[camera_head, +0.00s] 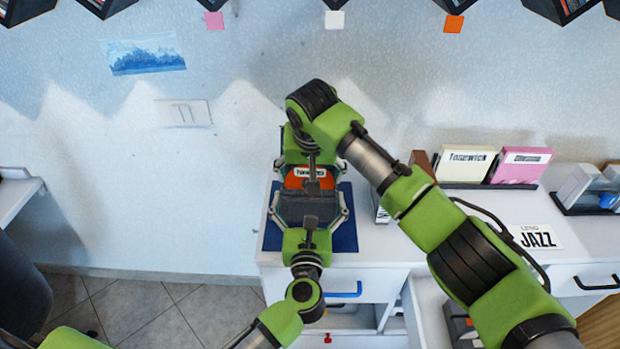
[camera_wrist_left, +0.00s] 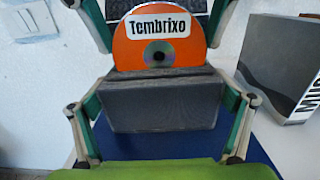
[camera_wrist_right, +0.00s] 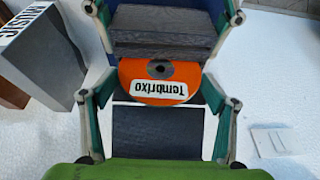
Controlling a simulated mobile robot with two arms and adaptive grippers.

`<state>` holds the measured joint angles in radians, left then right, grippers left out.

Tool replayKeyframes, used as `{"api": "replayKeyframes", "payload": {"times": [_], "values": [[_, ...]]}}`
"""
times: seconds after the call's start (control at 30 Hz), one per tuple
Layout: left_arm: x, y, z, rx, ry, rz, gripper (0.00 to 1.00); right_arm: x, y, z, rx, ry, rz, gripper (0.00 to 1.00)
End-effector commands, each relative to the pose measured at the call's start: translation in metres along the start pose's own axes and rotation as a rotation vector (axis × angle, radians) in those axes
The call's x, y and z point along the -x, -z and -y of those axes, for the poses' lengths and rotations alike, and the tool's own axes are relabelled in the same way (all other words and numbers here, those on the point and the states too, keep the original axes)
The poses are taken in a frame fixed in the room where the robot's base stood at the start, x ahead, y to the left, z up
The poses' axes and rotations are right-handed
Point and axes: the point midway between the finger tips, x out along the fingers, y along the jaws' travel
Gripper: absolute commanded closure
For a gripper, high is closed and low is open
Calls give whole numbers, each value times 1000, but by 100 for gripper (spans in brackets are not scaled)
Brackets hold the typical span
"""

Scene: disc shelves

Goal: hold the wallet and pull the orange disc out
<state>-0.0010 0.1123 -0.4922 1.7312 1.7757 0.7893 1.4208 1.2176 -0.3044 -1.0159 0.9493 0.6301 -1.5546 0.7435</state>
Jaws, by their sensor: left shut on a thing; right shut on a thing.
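The dark grey wallet (camera_wrist_left: 165,105) is between the fingers of my left gripper (camera_wrist_left: 160,115), which is shut on its sides. The orange disc (camera_wrist_left: 128,45) stands out of the wallet's slot, with a white "Tembrixo" label (camera_wrist_left: 158,25). My right gripper (camera_wrist_right: 160,88) comes from the far side and is shut on the disc's two edges. In the head view the disc (camera_head: 294,183) shows between the wallet (camera_head: 305,208) and my right gripper. The disc's lower edge seems to be at the wallet's slot; I cannot tell how much is inside.
A blue mat (camera_head: 343,236) lies under the wallet on the white counter (camera_head: 400,262). A "Tonewick" case (camera_head: 466,163) and a pink case (camera_head: 521,164) stand to the right. A grey "MUSIC" box (camera_wrist_left: 285,68) is close beside the mat. The wall is behind.

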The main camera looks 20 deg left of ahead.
Motion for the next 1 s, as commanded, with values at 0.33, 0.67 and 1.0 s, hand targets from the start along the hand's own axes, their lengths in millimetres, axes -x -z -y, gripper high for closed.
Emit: {"api": "replayKeyframes", "payload": {"times": [0.33,0.67,1.0], "values": [[0,0,0,0,-1,0,29,17,8,1,0,1,-2,41],[0,0,0,0,-1,0,29,33,14,1,0,0,-2,41],[0,0,0,0,0,0,29,48,20,2,1,0,-2,41]]}}
